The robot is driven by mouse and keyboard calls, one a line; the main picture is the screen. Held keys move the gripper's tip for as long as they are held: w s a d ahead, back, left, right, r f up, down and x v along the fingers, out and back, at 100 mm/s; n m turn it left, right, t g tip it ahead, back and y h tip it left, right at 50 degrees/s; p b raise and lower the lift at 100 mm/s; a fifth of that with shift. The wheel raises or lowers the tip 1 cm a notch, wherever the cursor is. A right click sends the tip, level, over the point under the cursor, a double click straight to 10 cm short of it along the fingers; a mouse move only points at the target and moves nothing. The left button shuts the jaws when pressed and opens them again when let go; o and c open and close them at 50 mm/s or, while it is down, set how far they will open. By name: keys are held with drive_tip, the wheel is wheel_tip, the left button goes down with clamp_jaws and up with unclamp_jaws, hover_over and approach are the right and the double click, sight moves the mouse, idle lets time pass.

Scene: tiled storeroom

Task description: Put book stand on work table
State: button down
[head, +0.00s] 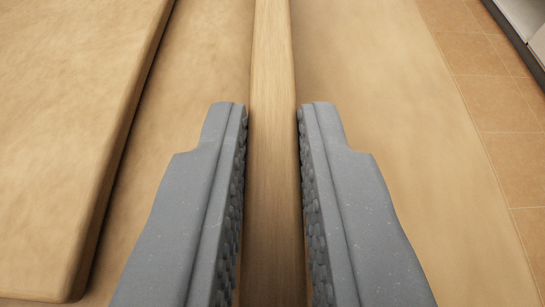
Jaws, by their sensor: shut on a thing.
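My gripper (272,110) shows its two grey, ridged fingers in the head view, shut on a narrow upright wooden piece between them. I take this piece to be part of the book stand (271,50); it runs from the top edge of the picture down between the fingers. Thin gaps seem to show beside it, and the contact points are hidden. Broad tan wooden surfaces (390,110) lie on both sides of it. I cannot tell whether they belong to the book stand or to the work table.
A thick tan wooden panel (60,120) with rounded edges fills the left side, apart from the held piece. Brown floor tiles (500,110) show at the right, beyond a curved wooden edge. A pale unit with a dark base (525,25) stands at the top right.

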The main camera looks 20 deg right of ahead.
drive_tip(key=shift+s+d+f+b, duration=0.15)
drive_tip(key=shift+s+f+b, duration=0.05)
drive_tip(key=shift+f+b, duration=0.7)
drive_tip(key=c, duration=1.5)
unclamp_jaws()
drive_tip(key=shift+o, duration=0.5)
drive_tip(key=shift+f, duration=0.2)
drive_tip(key=shift+s+d, duration=0.1)
drive_tip(key=r+p, duration=0.1)
drive_tip(key=p, duration=0.1)
drive_tip(key=shift+r+p, duration=0.3)
drive_tip(key=shift+p, duration=0.05)
drive_tip(key=v, duration=0.4)
drive_tip(key=p+v, duration=0.1)
drive_tip(key=v, duration=0.7)
drive_tip(key=shift+w+a+r, duration=0.25)
drive_tip(key=shift+a+r, duration=0.05)
drive_tip(key=shift+r, duration=0.05)
